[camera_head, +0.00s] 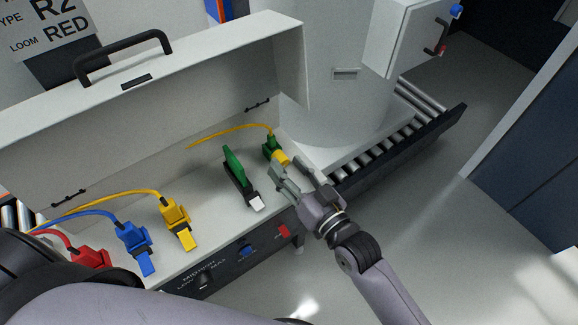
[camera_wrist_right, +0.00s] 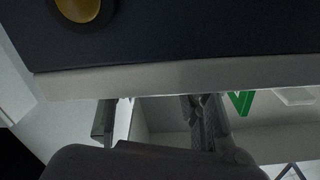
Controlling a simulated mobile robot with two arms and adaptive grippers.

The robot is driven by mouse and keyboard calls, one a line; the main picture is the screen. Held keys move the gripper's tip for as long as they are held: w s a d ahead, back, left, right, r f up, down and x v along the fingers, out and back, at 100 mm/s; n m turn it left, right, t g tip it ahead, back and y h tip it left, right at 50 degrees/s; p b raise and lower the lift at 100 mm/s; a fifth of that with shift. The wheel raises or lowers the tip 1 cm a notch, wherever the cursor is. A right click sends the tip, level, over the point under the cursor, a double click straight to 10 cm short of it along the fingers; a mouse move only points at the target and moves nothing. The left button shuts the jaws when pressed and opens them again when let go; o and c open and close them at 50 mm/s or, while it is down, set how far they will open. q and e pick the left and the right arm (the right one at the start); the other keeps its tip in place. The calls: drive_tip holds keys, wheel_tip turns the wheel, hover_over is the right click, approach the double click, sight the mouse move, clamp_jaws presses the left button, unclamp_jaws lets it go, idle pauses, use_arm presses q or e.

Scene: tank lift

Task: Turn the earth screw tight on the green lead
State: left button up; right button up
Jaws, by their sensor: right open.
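A green plug (camera_head: 269,143) with a yellow-green lead (camera_head: 225,130) stands at the right end of the open white box. A yellow round part, seemingly the earth screw (camera_head: 281,158), sits at the plug's near side. My right gripper (camera_head: 292,174) is open just in front of this yellow part, its fingers apart and apparently empty. Whether they touch it I cannot tell. In the right wrist view my two fingers (camera_wrist_right: 155,118) show apart below a dark panel (camera_wrist_right: 190,30) with a brass round part (camera_wrist_right: 78,8). My left gripper is out of view.
A green lever (camera_head: 233,162) with a white end stands left of the right gripper. Yellow (camera_head: 175,214), blue (camera_head: 133,237) and red (camera_head: 90,257) plugs sit farther left. The raised lid (camera_head: 150,85) stands behind. A roller conveyor (camera_head: 400,140) lies to the right.

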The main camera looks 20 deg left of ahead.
drive_tip(key=v, duration=1.1)
drive_tip(key=shift+s+d, duration=0.15)
drive_tip(key=shift+d, duration=0.1)
